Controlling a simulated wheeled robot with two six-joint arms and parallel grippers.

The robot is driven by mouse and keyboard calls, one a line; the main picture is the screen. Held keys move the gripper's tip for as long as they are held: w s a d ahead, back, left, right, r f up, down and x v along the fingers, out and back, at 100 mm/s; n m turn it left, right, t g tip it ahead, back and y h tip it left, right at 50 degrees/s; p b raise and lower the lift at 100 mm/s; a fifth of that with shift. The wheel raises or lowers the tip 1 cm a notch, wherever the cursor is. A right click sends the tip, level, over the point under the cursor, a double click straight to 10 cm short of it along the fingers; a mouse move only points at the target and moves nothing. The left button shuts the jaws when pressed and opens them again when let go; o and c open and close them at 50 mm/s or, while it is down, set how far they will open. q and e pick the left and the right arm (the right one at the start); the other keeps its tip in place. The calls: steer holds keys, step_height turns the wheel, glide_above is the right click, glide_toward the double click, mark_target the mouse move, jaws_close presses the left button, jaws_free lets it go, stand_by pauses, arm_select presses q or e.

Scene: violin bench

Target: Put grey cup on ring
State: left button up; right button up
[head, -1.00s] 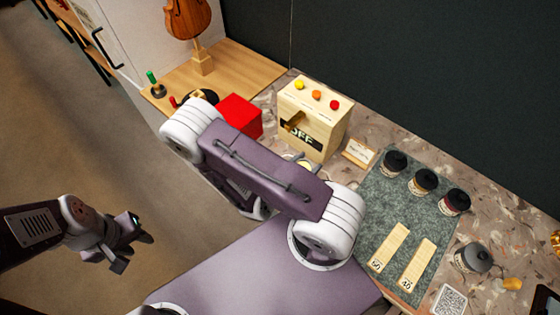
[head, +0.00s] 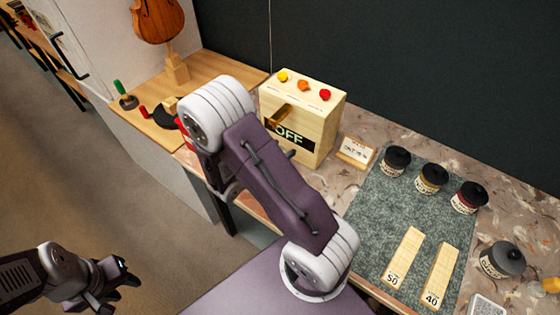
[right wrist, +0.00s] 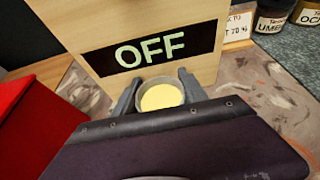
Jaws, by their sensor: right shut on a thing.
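The grey cup (right wrist: 160,96), with pale yellow contents, sits between the two grey fingers of my right gripper (right wrist: 157,92) in the right wrist view. The gripper is shut on the cup, just in front of the wooden OFF box. In the head view my own right arm hides the right gripper and the cup. My left gripper (head: 115,284) is at the lower left, over the floor, with its fingers apart and empty. I cannot make out the ring for certain in either view.
The wooden OFF box (head: 302,118) with a lever stands close behind the cup. A red box (right wrist: 30,118) is left of it. A green mat (head: 372,222) holds several jars and wooden strips at the right. A violin (head: 158,18) stands at the back left.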

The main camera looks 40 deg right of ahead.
steer(key=shift+w+d+f, duration=0.1)
steer(key=shift+w+f, duration=0.1)
steer(key=shift+w, duration=0.15)
step_height(320, 180, down, 4)
steer(key=shift+s+r+b, duration=0.1)
steer(key=shift+r+b, duration=0.05)
steer(key=shift+b, duration=0.4)
steer(key=shift+f, duration=0.2)
steer(key=o, duration=1.5)
steer(key=shift+f, duration=0.1)
